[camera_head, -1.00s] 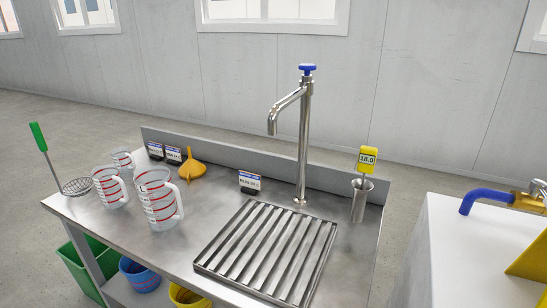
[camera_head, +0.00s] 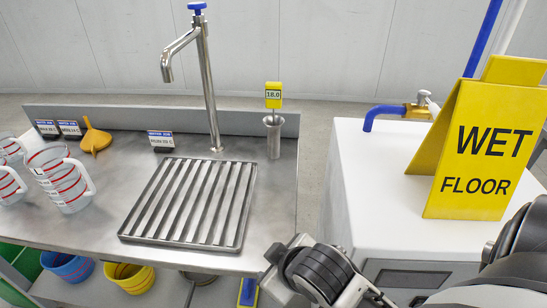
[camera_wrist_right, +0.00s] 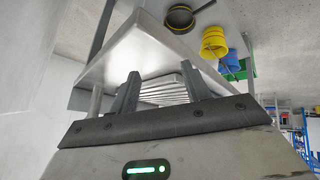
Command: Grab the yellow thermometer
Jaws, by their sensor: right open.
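The yellow thermometer (camera_head: 273,95) has a display reading 18.0. It stands upright in a narrow metal cup (camera_head: 273,135) at the back right corner of the steel table. My right arm shows at the bottom of the head view, well in front of the thermometer and apart from it. My right gripper (camera_wrist_right: 160,78) is open and empty in the right wrist view, with the table's grate visible beyond its fingers. The thermometer cannot be made out in the wrist view. My left gripper is out of view.
A tall tap (camera_head: 207,80) and slatted grate (camera_head: 190,203) are left of the cup. Jugs (camera_head: 62,178) and a yellow funnel (camera_head: 95,137) stand farther left. A white cabinet (camera_head: 370,175) bears a yellow wet floor sign (camera_head: 480,150) at right. Buckets (camera_head: 130,275) sit below the table.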

